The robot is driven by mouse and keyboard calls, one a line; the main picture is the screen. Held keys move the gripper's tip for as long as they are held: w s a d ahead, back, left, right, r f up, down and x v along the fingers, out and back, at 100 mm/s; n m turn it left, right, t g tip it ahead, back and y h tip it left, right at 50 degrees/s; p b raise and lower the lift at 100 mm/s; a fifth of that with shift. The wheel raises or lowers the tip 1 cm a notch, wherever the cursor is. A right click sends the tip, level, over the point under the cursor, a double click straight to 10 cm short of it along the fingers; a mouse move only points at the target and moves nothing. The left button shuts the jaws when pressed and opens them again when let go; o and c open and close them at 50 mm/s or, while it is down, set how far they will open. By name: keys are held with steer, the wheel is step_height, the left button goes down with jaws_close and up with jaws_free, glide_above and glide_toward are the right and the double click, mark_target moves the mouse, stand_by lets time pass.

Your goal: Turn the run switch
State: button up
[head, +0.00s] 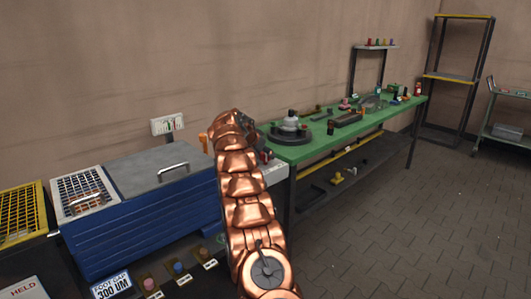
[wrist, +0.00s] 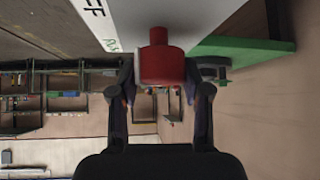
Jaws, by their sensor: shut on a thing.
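The run switch shows in the wrist view as a red knob (wrist: 162,62) on a pale panel (wrist: 150,18). Black letters, partly cut off, and small green lettering are on the panel beside the knob. My gripper (wrist: 160,78) has one finger on each side of the red knob and is shut on it. In the head view the pale switch box (head: 275,173) stands between the blue chest and the green bench. My copper arm covers most of the gripper there, and the knob is hard to make out.
A green workbench (head: 300,152) with many small parts runs along the wall to the right. A blue chest (head: 150,225) with a grey lid is on the left, beside a yellow-mesh bin (head: 25,215). A shelf rack (head: 450,80) stands at the far right. The paved floor on the right is clear.

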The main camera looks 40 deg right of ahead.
steer(key=shift+w+a+f, duration=0.1)
steer(key=shift+s+m+p, duration=0.2)
steer(key=shift+m+p, duration=0.1)
steer(key=shift+p, duration=0.3)
steer(key=shift+m+g+p, duration=0.3)
steer(key=shift+g+p, duration=0.2)
steer(key=shift+p, duration=0.35)
stand_by(0.6)
steer(key=o, duration=1.2)
steer(key=shift+c, duration=0.2)
steer(key=shift+w, duration=0.1)
steer(key=shift+a+r, duration=0.3)
steer(key=shift+r, duration=0.2)
steer(key=v, duration=1)
steer(key=shift+a+r, duration=0.2)
steer(key=shift+a, duration=0.2)
